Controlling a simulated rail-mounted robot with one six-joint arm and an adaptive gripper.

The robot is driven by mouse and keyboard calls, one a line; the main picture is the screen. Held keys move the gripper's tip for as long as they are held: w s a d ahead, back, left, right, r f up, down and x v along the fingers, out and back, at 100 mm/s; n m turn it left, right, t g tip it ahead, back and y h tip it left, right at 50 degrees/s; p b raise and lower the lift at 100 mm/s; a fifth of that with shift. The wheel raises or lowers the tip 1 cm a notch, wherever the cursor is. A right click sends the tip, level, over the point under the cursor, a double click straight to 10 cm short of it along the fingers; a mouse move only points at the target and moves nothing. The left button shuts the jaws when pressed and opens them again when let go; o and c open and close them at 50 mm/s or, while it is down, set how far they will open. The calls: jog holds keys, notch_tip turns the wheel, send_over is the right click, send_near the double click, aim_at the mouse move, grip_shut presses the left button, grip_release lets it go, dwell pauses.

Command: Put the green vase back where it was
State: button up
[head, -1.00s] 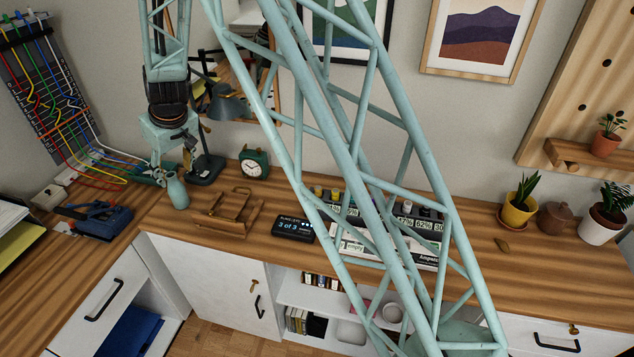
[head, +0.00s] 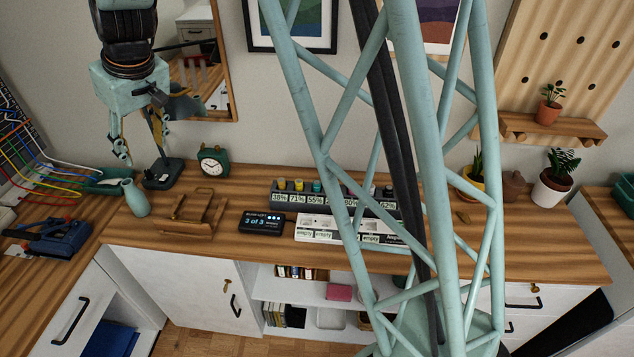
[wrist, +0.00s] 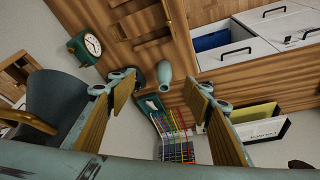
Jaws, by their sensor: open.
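The green vase (head: 135,198) stands on the wooden desk near its left corner, beside a wooden stand. It also shows in the wrist view (wrist: 164,75), beyond and between my fingers. My gripper (head: 143,158) is open and empty, above the vase and apart from it. In the wrist view my gripper (wrist: 162,84) has its two fingers wide apart, with nothing between the pads.
A wooden stand (head: 196,222) is right of the vase. A dark lamp (head: 163,174) and a green clock (head: 213,161) stand behind. A green tray (head: 105,181) with coloured cables and a blue tool (head: 47,237) lie left. A display (head: 262,222) sits farther right.

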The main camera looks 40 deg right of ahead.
jog(key=s+d+r+m, duration=0.1)
jog(key=s+d+r, duration=0.2)
jog(key=s+r, duration=0.35)
jog(key=s+d+r, duration=0.3)
jog(key=s+d, duration=0.1)
jog(key=s, duration=0.5)
jog(key=s+d+r+m, duration=0.1)
jog(key=s+d+r, duration=0.2)
jog(key=s+r, duration=0.35)
jog(key=s+d+f+m+h, duration=0.1)
jog(key=s+d, duration=0.2)
jog(key=s, duration=1)
jog(key=s+d+m, duration=0.1)
jog(key=s+d, duration=0.3)
jog(key=s, duration=0.9)
jog(key=shift+s+f+h, duration=0.35)
jog(key=shift+h, duration=0.05)
jog(key=shift+w, duration=0.1)
